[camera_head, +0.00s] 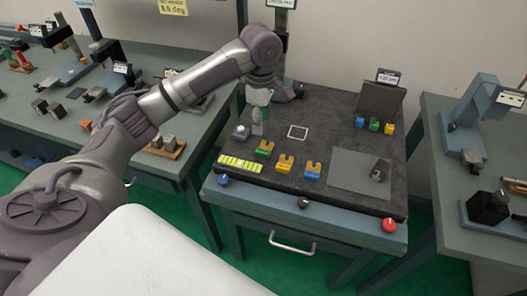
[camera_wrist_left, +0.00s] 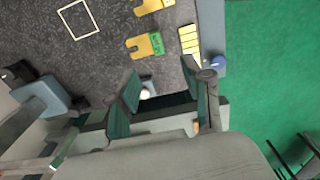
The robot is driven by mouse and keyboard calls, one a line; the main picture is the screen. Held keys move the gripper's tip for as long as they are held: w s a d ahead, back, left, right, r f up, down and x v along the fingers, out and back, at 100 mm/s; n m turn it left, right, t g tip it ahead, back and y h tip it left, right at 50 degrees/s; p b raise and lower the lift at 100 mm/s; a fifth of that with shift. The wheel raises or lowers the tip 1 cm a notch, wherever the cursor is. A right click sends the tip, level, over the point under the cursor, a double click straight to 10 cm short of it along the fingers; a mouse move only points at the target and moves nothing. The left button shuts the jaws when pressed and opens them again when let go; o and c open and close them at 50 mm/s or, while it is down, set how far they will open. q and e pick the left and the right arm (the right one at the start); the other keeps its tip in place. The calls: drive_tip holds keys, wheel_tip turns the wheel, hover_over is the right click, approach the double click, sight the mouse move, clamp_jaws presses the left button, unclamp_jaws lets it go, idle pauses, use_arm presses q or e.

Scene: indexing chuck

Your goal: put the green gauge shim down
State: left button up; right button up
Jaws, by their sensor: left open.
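The green gauge shim (camera_head: 264,148), a yellow-and-green forked piece, lies on the dark mat near its front left. It also shows in the left wrist view (camera_wrist_left: 145,46), apart from the fingers. My left gripper (camera_head: 257,124) is open and empty above the mat, behind the shim in the head view. In the left wrist view its two fingers (camera_wrist_left: 168,88) stand apart, with a small white knob (camera_wrist_left: 146,93) showing between them. A yellow shim (camera_head: 285,163) and a blue-ended shim (camera_head: 313,170) lie in a row to the right of the green one. My right gripper is not in view.
A white square outline (camera_head: 298,132) on the mat is empty. A yellow segmented strip (camera_head: 240,165) lies at front left. Small blue, green and yellow blocks (camera_head: 374,125) stand at back right. A grey plate (camera_head: 357,171) bears a dark block. A red button (camera_head: 389,225) is on the front edge.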

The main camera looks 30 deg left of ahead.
use_arm(q)
hover_over(260, 150)
drive_tip(key=f, duration=0.6)
drive_tip(key=shift+s+d+f, duration=0.15)
drive_tip(key=shift+d+f, duration=0.15)
drive_tip(key=shift+a+f+p, duration=0.15)
drive_tip(key=shift+f+p, duration=0.3)
drive_tip(key=shift+f, duration=0.9)
drive_tip(key=shift+a+f+p, duration=0.1)
drive_tip(key=shift+f+p, duration=0.3)
drive_tip(key=shift+f, duration=0.95)
clamp_jaws()
